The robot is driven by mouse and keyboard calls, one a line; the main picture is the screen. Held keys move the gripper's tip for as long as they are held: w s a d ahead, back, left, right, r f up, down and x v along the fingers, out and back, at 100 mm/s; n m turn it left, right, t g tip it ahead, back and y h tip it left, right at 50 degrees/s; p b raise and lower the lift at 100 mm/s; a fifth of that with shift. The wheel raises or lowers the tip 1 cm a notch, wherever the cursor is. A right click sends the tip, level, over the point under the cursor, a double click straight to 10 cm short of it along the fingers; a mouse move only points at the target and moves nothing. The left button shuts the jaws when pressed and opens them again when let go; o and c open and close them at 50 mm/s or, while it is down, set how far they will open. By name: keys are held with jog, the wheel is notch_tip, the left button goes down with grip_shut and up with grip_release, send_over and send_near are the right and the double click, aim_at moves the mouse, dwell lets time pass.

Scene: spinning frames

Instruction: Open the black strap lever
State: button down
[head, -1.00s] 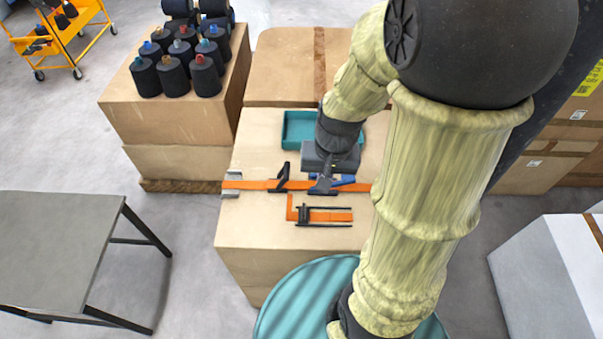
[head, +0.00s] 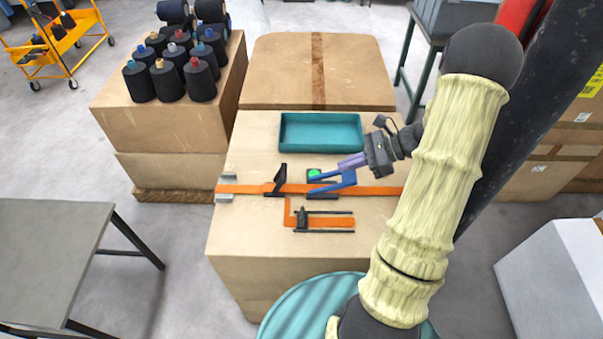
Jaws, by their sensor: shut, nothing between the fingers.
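The black strap lever (head: 281,176) is on the orange strap (head: 242,188), left of the blue lever. It leans up at a slant from its small black base. The blue lever (head: 335,183) sits on the same strap to the right, with a green round spot (head: 314,173) at its left end. My gripper (head: 352,161) is shut and empty, just behind and above the blue lever, pointing left. It is well to the right of the black lever. I cannot tell whether its fingertips touch the blue lever.
The strap crosses a cardboard box top (head: 240,225). A teal tray (head: 320,146) lies behind it. A second orange strap in a black frame (head: 325,222) lies in front. Dark yarn cones (head: 168,80) stand on a box at the back left. The box top's left front is clear.

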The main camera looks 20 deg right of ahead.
jog(key=shift+a, duration=0.15)
jog(key=x, duration=1)
jog(key=shift+a, duration=0.15)
jog(key=shift+w+a+r+p, duration=0.2)
jog(key=shift+a+p, duration=0.05)
jog(key=shift+a, duration=0.3)
jog(key=shift+w+a+r+p, duration=0.2)
jog(key=shift+w+a, duration=0.05)
jog(key=shift+a, duration=0.3)
jog(key=shift+w+a+r, duration=0.1)
jog(key=shift+w+a, duration=0.1)
jog(key=shift+a, duration=0.3)
jog(key=shift+w+r+h+p, duration=0.2)
jog(key=shift+w+h+p, duration=0.05)
jog(key=shift+h+p, duration=0.1)
